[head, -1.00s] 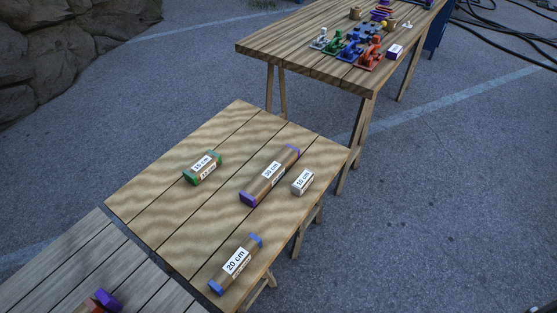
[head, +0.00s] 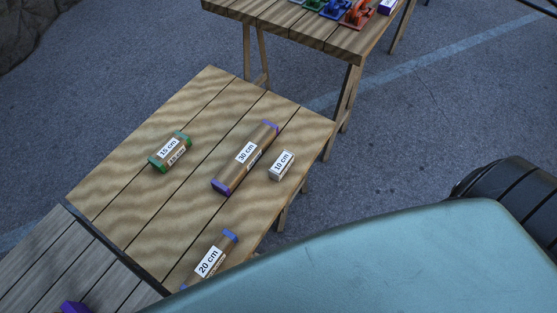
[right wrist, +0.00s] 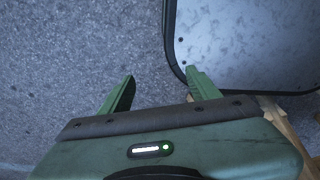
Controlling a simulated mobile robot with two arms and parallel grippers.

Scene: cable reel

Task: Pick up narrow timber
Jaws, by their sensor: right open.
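Several labelled timbers lie on the near wooden table (head: 105,190) in the head view. The 30 cm timber (head: 262,142) has purple ends and lies near the middle. The 15 cm timber (head: 183,142) has green ends and lies to its left. The short 10 cm timber (head: 287,160) is pale and lies to its right. The 20 cm timber (head: 228,240) has blue ends and lies at the near edge, its lower end near my arm. Which one is the narrow timber, I cannot tell. My right gripper (right wrist: 160,76) is open and empty over asphalt in the right wrist view. My left gripper is out of view.
A second wooden table (head: 300,27) with coloured clamps stands behind. A grey plank surface (head: 35,268) with a purple piece (head: 75,307) lies at lower left. My teal arm covers the lower right. A dark-rimmed grey panel (right wrist: 250,40) is beside my right gripper.

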